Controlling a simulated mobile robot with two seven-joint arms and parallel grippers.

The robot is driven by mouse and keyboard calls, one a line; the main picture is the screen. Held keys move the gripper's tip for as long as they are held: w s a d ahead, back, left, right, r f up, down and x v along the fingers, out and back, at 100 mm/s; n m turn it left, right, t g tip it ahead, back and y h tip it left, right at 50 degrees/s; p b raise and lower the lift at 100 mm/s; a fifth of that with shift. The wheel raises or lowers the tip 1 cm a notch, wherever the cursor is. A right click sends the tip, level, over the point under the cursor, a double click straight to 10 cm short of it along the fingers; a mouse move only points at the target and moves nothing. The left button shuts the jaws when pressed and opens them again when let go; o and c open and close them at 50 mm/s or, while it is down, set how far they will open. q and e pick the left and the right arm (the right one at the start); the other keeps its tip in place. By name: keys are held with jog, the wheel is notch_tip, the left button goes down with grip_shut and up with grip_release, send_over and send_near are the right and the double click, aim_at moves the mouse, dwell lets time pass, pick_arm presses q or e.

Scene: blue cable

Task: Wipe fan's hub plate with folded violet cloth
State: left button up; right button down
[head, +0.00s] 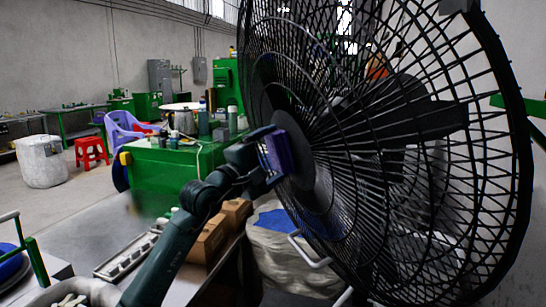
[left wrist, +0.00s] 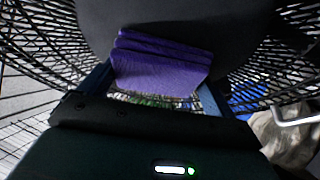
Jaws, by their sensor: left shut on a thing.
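A large black fan with a wire cage (head: 420,130) fills the right of the head view. Its round dark hub plate (head: 308,165) faces left; it also fills the top of the left wrist view (left wrist: 225,22). My left gripper (head: 268,158) is shut on the folded violet cloth (head: 279,152) and holds it at the hub plate. In the left wrist view the cloth (left wrist: 160,68) lies between the two fingers, its folded far edge against or very near the plate; I cannot tell if it touches. My right gripper is not in view.
A green cabinet (head: 165,180) with bottles on top stands behind my left arm. Cardboard boxes (head: 208,240) and a pale sack (head: 285,250) with blue on it sit below. The cage wires surround the hub closely.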

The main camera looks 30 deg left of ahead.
pick_arm(q)
jog(key=shift+s+a+f+b, duration=0.25)
jog(key=shift+f+b, duration=0.05)
jog(key=s+a+b, duration=0.1)
jog(key=s+a+f+b, duration=0.1)
jog(key=s+b, duration=0.1)
jog(key=shift+s+a, duration=0.15)
jog(key=shift+s, duration=0.05)
jog(key=shift+s+a+b, duration=0.25)
jog(key=shift+s+b, duration=0.1)
jog(key=shift+s, duration=0.05)
jog(key=s+b, duration=0.1)
jog(key=s+a+b, duration=0.1)
jog(key=b, duration=0.1)
jog(key=shift+s+a+f, duration=0.2)
jog(key=shift+a+f, duration=0.1)
jog(key=shift+f, duration=0.05)
